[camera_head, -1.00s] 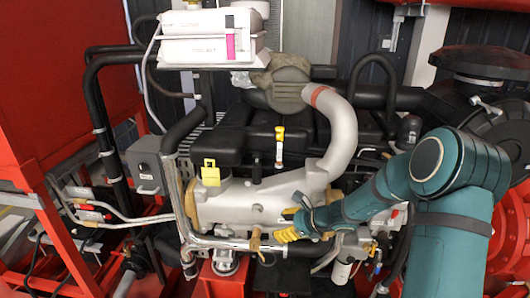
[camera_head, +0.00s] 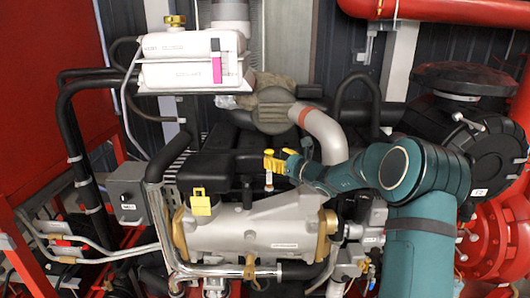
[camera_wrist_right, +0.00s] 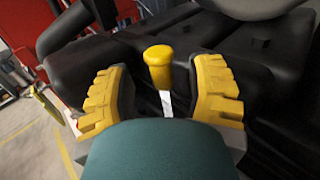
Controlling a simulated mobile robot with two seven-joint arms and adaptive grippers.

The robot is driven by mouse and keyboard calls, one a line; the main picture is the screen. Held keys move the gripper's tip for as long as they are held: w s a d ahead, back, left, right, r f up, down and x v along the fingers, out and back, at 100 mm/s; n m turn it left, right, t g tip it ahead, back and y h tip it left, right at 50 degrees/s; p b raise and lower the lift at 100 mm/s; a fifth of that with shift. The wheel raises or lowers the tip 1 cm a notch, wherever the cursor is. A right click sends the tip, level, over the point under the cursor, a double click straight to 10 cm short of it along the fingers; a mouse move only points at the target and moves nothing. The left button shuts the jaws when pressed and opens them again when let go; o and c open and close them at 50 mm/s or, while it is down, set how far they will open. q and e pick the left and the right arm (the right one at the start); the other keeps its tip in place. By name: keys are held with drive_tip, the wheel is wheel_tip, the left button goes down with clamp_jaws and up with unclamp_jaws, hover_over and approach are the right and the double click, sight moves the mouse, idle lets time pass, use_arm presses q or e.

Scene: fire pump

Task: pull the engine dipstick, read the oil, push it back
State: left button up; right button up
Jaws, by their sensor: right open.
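The engine dipstick has a yellow handle (camera_wrist_right: 159,66) with a pale shank below it. In the wrist view it stands between the two yellow fingers of my right gripper (camera_wrist_right: 165,95), with a gap on each side. In the head view my right gripper (camera_head: 277,161) is at the dipstick's top and partly hides the handle; the pale shank (camera_head: 268,180) shows just below. The gripper is open and not closed on the handle. The shank's lower end is hidden. My left gripper is not in view.
The black engine cover (camera_head: 215,168) lies close behind and left of the dipstick. A yellow tab (camera_head: 201,201) stands to the left on the silver cylinder (camera_head: 262,226). A silver pipe (camera_head: 325,135) curves close behind my right arm. A white tank (camera_head: 180,60) is at upper left.

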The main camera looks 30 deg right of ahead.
drive_tip(key=x, duration=0.5)
drive_tip(key=shift+w+p, duration=0.1)
drive_tip(key=shift+p, duration=0.2)
drive_tip(key=shift+c, duration=0.3)
clamp_jaws()
drive_tip(key=shift+w, duration=0.15)
drive_tip(key=shift+f, duration=0.1)
